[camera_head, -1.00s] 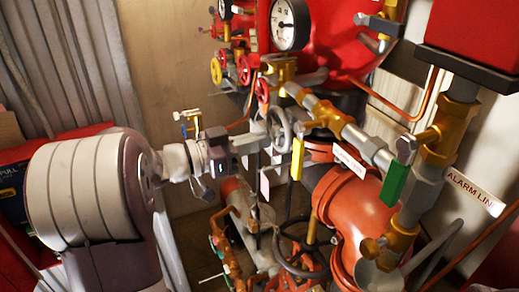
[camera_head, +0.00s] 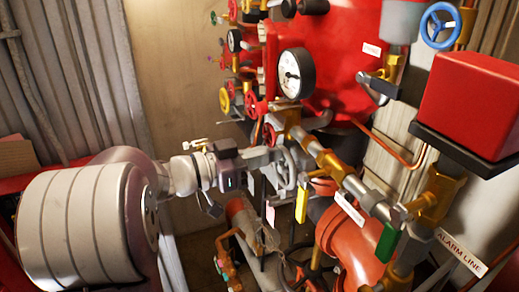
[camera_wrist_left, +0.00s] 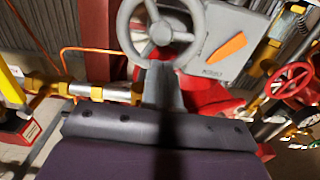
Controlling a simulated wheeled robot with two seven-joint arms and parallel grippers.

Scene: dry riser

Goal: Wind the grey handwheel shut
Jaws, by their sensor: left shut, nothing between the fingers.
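The grey handwheel (camera_head: 291,168) is near the middle of the head view, seen nearly edge-on and partly covered by my left gripper (camera_head: 272,158). In the left wrist view the handwheel (camera_wrist_left: 161,32) shows as a grey spoked ring at the top, in front of a grey box with an orange mark. My left gripper (camera_wrist_left: 162,84) is shut and empty, its fingers pointing at the lower part of the wheel. The fingertips overlap the rim in the picture; I cannot tell whether they touch it. My right gripper is not in view.
Pipes and valves crowd the wheel. A pressure gauge (camera_head: 295,73) is above it; a yellow lever (camera_head: 302,200) and a green lever (camera_head: 387,241) are below and to the right. A red box (camera_head: 474,103) and blue handwheel (camera_head: 440,25) are at upper right.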

